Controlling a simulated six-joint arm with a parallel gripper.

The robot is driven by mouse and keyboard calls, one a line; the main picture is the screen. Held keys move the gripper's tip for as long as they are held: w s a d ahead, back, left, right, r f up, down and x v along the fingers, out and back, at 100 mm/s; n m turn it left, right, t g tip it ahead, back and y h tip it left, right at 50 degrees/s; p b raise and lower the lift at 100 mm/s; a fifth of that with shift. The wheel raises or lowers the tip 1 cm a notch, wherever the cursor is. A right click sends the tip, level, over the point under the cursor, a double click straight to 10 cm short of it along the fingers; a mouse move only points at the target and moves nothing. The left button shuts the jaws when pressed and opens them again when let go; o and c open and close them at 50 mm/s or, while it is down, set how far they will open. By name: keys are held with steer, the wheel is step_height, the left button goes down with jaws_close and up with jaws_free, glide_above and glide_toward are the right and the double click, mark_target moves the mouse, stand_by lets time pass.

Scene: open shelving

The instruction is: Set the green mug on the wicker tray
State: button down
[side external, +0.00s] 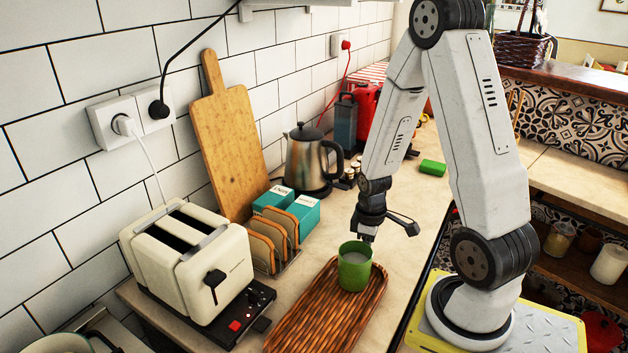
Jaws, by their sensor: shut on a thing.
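The green mug (354,270) is upright at the far end of the wicker tray (322,318), within its outline in the side external view. Whether its base touches the tray cannot be told for certain. My gripper (366,238) comes down from above and is at the mug's far rim. It is shut on the mug; the fingertips are small and partly hidden behind the rim. The tray is brown, long and woven, and lies on the counter, with its near part bare.
A cream toaster (195,262) and a toast rack (275,240) with bread stand left of the tray. Teal boxes (300,210), a metal kettle (308,160) and a cutting board (225,140) are behind. A green sponge (432,167) lies farther back. The counter's edge runs just right of the tray.

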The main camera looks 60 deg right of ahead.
steer(key=c, duration=0.7)
jaws_free()
steer(key=shift+f, duration=0.1)
steer(key=shift+r, duration=0.2)
steer(key=shift+r, duration=5.95)
steer(key=shift+m+t, duration=0.5)
steer(key=shift+t, duration=0.1)
steer(key=w+a, duration=0.1)
steer(key=a, duration=0.1)
steer(key=w+a+f, duration=0.1)
steer(key=a, duration=0.2)
steer(key=w+a, duration=0.1)
steer(key=a, duration=0.1)
steer(key=shift+w+a+f, duration=0.15)
steer(key=shift+w+a, duration=0.05)
steer(key=shift+a, duration=0.2)
steer(key=shift+m+t, duration=0.6)
steer(key=shift+t, duration=0.1)
steer(key=shift+w+a+f, duration=0.15)
steer(key=shift+a, duration=1.25)
steer(key=shift+w+a+f, duration=0.15)
steer(key=shift+w+a, duration=0.05)
steer(key=shift+a, duration=1.15)
steer(key=shift+w+a+f, duration=0.15)
steer(key=shift+a, duration=1.25)
